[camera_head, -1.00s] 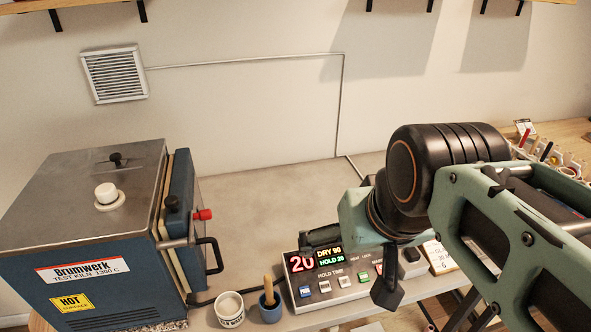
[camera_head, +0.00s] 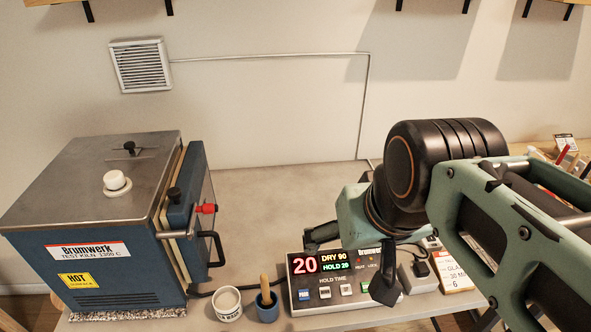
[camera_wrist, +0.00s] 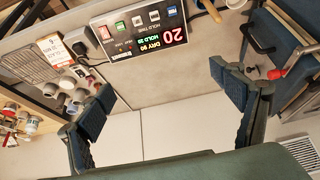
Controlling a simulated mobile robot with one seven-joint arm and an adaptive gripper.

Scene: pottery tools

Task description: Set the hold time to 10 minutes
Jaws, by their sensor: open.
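The kiln controller (camera_head: 333,307) stands on the grey table right of the kiln. Its display (camera_head: 320,261) shows a large red 20, with "DRY 90" and a "HOLD" line that looks like 20. A row of buttons sits under "HOLD TIME": a blue one (camera_head: 304,295), pale ones (camera_head: 325,292) and a green one partly hidden by my gripper. The controller also shows in the wrist view (camera_wrist: 145,28), turned upside down. My gripper (camera_wrist: 165,108) is open and empty, with its fingers apart; in the head view it is above and in front of the controller's right part.
The blue test kiln (camera_head: 120,250), marked HOT, stands at left with a handle and red knob. A white cup (camera_head: 228,305) and a blue pot (camera_head: 267,308) with a wooden tool stand left of the controller. A plug and a card (camera_head: 455,272) lie right. The table behind is clear.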

